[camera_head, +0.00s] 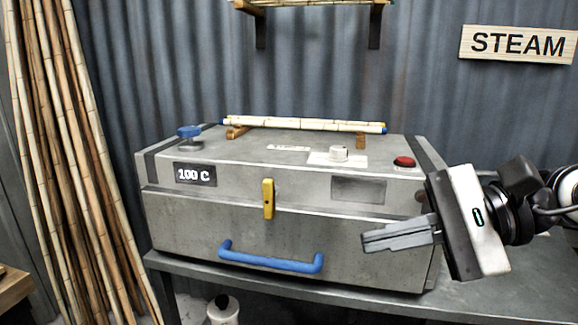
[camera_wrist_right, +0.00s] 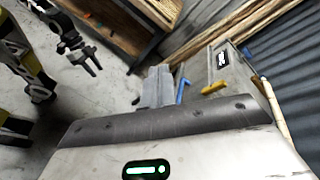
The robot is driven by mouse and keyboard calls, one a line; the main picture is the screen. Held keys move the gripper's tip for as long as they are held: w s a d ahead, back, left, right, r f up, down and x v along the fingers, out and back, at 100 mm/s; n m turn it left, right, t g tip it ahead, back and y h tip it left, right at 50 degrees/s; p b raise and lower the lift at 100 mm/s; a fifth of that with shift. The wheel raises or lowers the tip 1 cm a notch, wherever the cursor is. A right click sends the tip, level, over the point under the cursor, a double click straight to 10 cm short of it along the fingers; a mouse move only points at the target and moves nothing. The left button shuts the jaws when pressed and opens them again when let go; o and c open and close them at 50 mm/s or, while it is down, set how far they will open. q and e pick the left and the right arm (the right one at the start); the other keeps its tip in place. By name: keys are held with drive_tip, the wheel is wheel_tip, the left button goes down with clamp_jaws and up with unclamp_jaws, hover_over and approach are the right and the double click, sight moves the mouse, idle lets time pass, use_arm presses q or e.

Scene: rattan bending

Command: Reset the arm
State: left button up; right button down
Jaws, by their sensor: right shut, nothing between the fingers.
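My right gripper (camera_head: 368,240) is in front of the right part of the grey steam box (camera_head: 190,225), fingers pointing left. Its fingers are together with nothing between them. In the right wrist view the shut fingers (camera_wrist_right: 158,75) point toward the floor and the box's blue handle. The box has a blue handle (camera_head: 270,262), a yellow latch (camera_head: 268,198), a red button (camera_head: 404,162) and a "100 C" display (camera_head: 195,175). My left gripper is out of the head view; a small dark gripper, apparently mine, shows in the right wrist view (camera_wrist_right: 85,60).
Pale rattan poles (camera_head: 305,124) with blue ends lie on wooden supports atop the box. The box stands on a metal table (camera_head: 500,295). Long canes (camera_head: 70,150) lean at the left. A "STEAM" sign (camera_head: 517,44) hangs on the corrugated wall. A wooden shelf unit (camera_wrist_right: 120,25) stands beyond.

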drive_tip(key=w+d+f+n+t+h, duration=0.25)
drive_tip(key=f+n+t, duration=0.65)
drive_tip(key=n, duration=0.5)
drive_tip(key=w+d+f+n+t+h, duration=0.1)
drive_tip(key=w+f+n+t+h, duration=0.2)
drive_tip(key=f+n+t, duration=0.65)
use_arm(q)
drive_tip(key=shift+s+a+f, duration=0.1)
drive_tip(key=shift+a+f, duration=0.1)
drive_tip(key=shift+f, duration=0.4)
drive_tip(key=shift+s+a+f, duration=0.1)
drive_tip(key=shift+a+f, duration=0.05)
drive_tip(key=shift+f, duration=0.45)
use_arm(e)
drive_tip(key=s+f+m+g+h, duration=0.3)
drive_tip(key=s+f+m+g, duration=0.2)
drive_tip(key=f, duration=0.7)
drive_tip(key=s+f+m+g+h, duration=0.3)
drive_tip(key=s+f+m+g, duration=0.2)
drive_tip(key=s+f, duration=0.5)
wheel_tip(320, 180, down, 3)
drive_tip(key=shift+d+r+m+g, duration=0.1)
drive_tip(key=shift+d+m+g, duration=0.3)
drive_tip(key=shift+m, duration=0.15)
